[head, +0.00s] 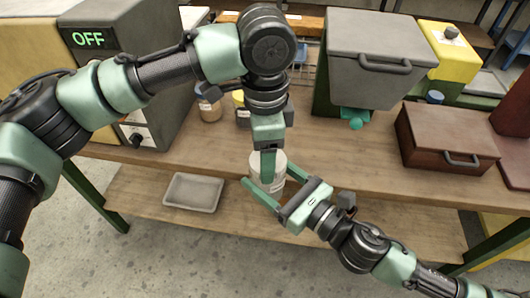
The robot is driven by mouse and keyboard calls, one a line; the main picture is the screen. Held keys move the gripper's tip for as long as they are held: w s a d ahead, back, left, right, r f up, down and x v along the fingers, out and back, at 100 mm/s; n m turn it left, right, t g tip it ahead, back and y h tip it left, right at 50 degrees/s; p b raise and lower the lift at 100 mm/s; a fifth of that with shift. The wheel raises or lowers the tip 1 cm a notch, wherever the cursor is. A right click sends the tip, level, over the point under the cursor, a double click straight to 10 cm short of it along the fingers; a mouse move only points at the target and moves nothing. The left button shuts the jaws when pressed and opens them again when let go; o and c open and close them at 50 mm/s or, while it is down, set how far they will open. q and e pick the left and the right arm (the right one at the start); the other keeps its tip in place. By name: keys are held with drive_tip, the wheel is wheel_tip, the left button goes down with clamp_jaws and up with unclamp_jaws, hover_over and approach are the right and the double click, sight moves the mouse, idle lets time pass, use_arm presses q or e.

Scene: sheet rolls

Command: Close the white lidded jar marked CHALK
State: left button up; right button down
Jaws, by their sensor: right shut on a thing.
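The white jar (278,181) stands at the front edge of the wooden bench, partly hidden by my grippers. Its CHALK marking cannot be read, and I cannot tell how its lid sits. My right gripper (275,184) comes from the lower right and is shut on the jar, one finger on each side. My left gripper (267,176) points down from above, over the top of the jar. Its fingers line up edge-on, so I cannot tell whether they are open or shut or hold the lid.
Small jars (209,106) stand behind on the bench (345,160). A grey box with a handle (375,60) and a brown case (447,138) stand to the right. A machine reading OFF (120,60) is at left. A grey tray (193,193) lies on the lower shelf.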

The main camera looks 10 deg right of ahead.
use_arm(q)
drive_tip(key=m, duration=0.4)
drive_tip(key=shift+w, duration=0.1)
drive_tip(key=m, duration=0.4)
drive_tip(key=shift+w+d, duration=0.1)
drive_tip(key=shift+w, duration=0.05)
drive_tip(key=m, duration=0.4)
drive_tip(key=shift+w+m, duration=0.1)
drive_tip(key=shift+m, duration=0.2)
drive_tip(key=m, duration=0.3)
drive_tip(key=shift+d+m, duration=0.2)
drive_tip(key=shift+m, duration=0.2)
drive_tip(key=m, duration=0.6)
drive_tip(key=shift+d, duration=0.15)
drive_tip(key=m, duration=0.4)
drive_tip(key=shift+m, duration=0.3)
drive_tip(key=m, duration=0.4)
drive_tip(key=shift+d, duration=0.15)
drive_tip(key=o, duration=1.4)
